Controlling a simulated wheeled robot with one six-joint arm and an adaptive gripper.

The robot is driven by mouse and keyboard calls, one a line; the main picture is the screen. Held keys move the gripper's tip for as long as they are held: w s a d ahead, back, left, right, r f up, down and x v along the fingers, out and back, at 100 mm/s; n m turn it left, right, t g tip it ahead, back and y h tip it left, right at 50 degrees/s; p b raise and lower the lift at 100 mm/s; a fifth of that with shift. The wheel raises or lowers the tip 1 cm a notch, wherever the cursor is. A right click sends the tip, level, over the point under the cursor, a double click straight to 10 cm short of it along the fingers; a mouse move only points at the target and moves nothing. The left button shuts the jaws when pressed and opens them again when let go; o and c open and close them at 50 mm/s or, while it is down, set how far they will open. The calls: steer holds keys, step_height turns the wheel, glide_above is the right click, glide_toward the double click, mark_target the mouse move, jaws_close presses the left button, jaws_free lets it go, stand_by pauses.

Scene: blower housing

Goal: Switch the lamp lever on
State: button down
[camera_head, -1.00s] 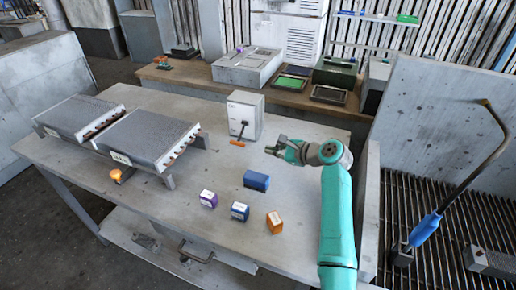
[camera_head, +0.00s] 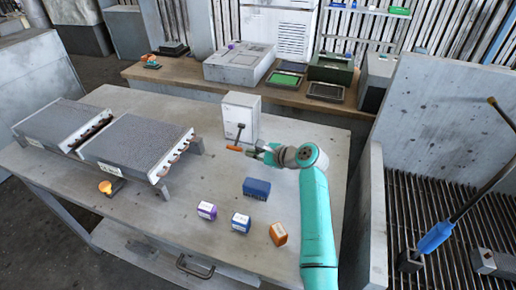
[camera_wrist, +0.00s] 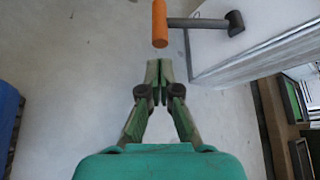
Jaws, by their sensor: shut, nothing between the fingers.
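The lamp lever has an orange grip (camera_head: 234,148) and a dark arm, and sits on the front of a white box (camera_head: 238,113) on the workbench. The lever arm points downward. In the wrist view the orange grip (camera_wrist: 160,23) lies just ahead of the fingertips, with its grey arm (camera_wrist: 198,22) running right to a dark pivot. My gripper (camera_head: 258,148) is shut and empty, just right of the orange grip. In the wrist view my gripper (camera_wrist: 160,68) shows a small gap to the grip. A small orange lamp (camera_head: 105,187) stands at the left of the bench.
Two finned grey blocks (camera_head: 138,143) lie at the bench's left. The bench between the finned blocks and the boxes is clear.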

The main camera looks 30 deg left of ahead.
mark_target(237, 149)
steer(key=shift+x, duration=0.85)
steer(key=shift+r, duration=0.1)
steer(key=shift+s+r, duration=0.15)
steer(key=shift+s+r+m+g, duration=0.1)
steer(key=shift+r+m+g, duration=0.05)
steer(key=shift+m+g, duration=0.15)
steer(key=shift+r, duration=0.1)
steer(key=r+m+g, duration=0.1)
steer(key=s+r+m+g+h, duration=0.1)
steer(key=r, duration=0.1)
steer(key=shift+d, duration=0.15)
steer(key=shift+w+r+m+g+h, duration=0.15)
steer(key=shift+r+m+g, duration=0.55)
steer(key=shift+r, duration=0.55)
steer(key=shift+w+r+m+g+h, duration=0.15)
steer(key=shift+r+m+g, duration=0.55)
steer(key=shift+r, duration=0.55)
